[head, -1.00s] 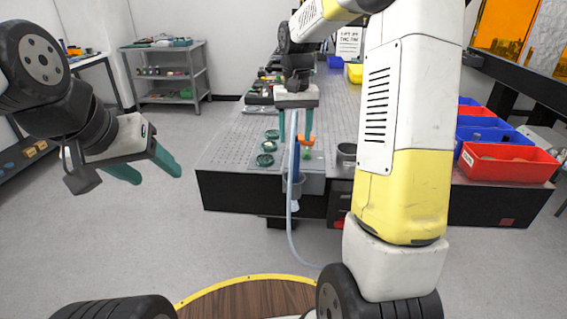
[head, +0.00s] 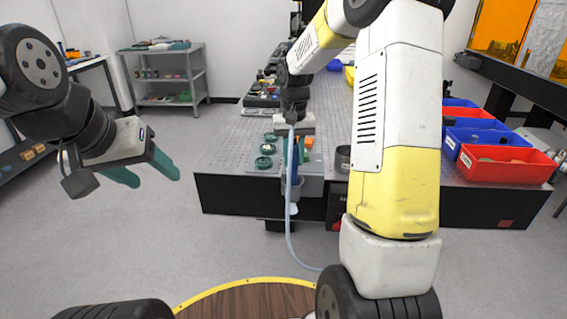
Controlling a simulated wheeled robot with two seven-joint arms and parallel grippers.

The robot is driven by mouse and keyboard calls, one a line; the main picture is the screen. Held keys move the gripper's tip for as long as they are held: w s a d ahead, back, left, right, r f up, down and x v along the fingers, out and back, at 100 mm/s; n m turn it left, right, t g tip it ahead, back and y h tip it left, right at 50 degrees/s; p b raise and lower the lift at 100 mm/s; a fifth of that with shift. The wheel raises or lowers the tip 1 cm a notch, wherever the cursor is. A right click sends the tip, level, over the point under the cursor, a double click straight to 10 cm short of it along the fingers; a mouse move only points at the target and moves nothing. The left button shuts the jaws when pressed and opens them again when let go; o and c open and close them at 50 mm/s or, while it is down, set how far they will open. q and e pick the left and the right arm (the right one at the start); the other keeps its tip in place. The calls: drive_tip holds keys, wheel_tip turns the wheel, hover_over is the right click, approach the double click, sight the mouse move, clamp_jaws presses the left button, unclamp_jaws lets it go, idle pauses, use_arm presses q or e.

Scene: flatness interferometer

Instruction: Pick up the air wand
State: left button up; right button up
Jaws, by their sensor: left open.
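The air wand (head: 294,172) is a slim blue tool upright in a holder at the front edge of the perforated table. A pale hose (head: 289,230) hangs from it in a loop towards the floor and also rises in front of my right gripper. My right gripper (head: 294,158) points down at the wand's upper part, its teal fingers on either side of it as seen from here. The hose and gripper partly hide the wand, and whether the fingers touch it is unclear. My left gripper (head: 150,176) is open and empty, well left of the table.
An orange item (head: 308,142) stands close to the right gripper. Green round dishes (head: 264,162) lie left of it and a grey cup (head: 343,158) right. Red (head: 507,165) and blue bins fill the table's right side. Open floor lies left.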

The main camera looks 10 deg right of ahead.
clamp_jaws()
drive_tip(key=shift+r, duration=0.15)
